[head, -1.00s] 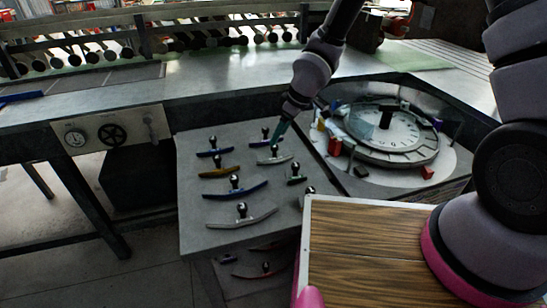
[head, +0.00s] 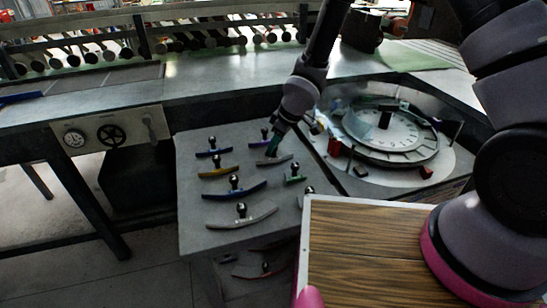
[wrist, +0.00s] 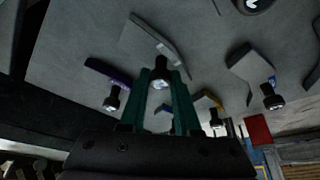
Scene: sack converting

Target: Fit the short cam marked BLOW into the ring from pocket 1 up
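A grey cam (head: 274,161) with a dark ball-topped knob lies on the grey side table (head: 190,235). My gripper (head: 272,150) is low over it, pointing down. In the wrist view the two green fingers of my gripper (wrist: 161,80) stand either side of the cam's knob (wrist: 160,72), and look slightly apart from it. The cam's grey plate (wrist: 150,40) shows beyond the fingertips. I cannot read BLOW on any cam. The round ring (head: 390,135) with pale segments sits in a recess at the right; its pocket numbers are not legible.
Around it lie a purple cam (head: 266,140), a green cam (head: 294,180), a yellow cam (head: 218,172), a long blue cam (head: 234,190) and a long grey cam (head: 241,217). Red blocks (head: 334,146) stand by the ring. A wooden board (head: 370,250) fills the front.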

